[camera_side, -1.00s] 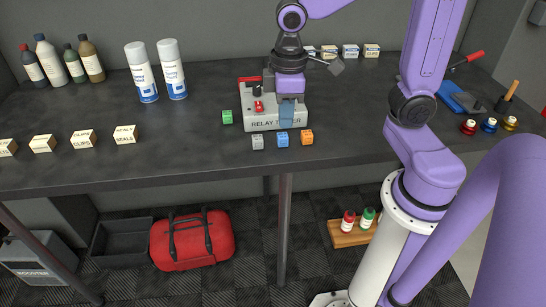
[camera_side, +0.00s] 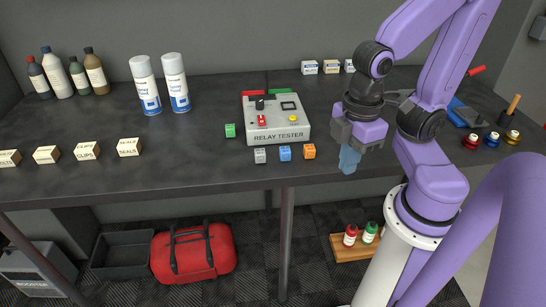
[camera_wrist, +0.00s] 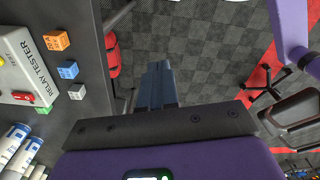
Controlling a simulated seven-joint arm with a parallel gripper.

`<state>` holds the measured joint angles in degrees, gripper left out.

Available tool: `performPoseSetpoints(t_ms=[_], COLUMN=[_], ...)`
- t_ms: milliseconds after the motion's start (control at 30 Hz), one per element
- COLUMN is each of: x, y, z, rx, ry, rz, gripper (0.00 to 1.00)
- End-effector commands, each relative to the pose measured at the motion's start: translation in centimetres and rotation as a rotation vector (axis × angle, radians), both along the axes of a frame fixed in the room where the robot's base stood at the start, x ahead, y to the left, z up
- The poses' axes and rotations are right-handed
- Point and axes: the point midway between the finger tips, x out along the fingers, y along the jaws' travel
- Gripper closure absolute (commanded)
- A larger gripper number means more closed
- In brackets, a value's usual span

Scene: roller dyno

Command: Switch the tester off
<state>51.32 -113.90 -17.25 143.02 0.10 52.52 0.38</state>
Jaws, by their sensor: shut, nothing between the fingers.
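The relay tester (camera_side: 280,134), a light grey box lettered RELAY TESTER, stands on the dark bench in the side view. Its top carries a red switch (camera_side: 262,120), a black knob (camera_side: 259,104), a small dark display (camera_side: 288,105) and a yellow button (camera_side: 293,118). I cannot tell the switch's setting. The tester shows partly at the left edge of the wrist view (camera_wrist: 14,78), with the red switch (camera_wrist: 22,97). My gripper (camera_side: 349,160) is shut and empty, right of the tester at the bench's front edge. Its blue fingers (camera_wrist: 157,85) point down over the floor.
Grey (camera_side: 260,155), blue (camera_side: 285,153) and orange (camera_side: 309,151) cubes sit before the tester, with a green cube (camera_side: 230,130) on its left. Spray cans (camera_side: 146,86) and bottles stand at the back left. Labelled blocks (camera_side: 86,151) lie left. The bench between these is clear.

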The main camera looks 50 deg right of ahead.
Motion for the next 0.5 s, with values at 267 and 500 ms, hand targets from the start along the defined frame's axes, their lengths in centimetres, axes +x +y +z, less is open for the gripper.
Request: performPoseSetpoints(t_ms=[267, 500], x=[4.5, 10.9], y=[1.4, 1.6], z=[1.7, 3.7], rx=[-0.002, -0.004], ry=[0.004, 0.010], rz=[-0.260, -0.605], gripper=[1.00, 1.00])
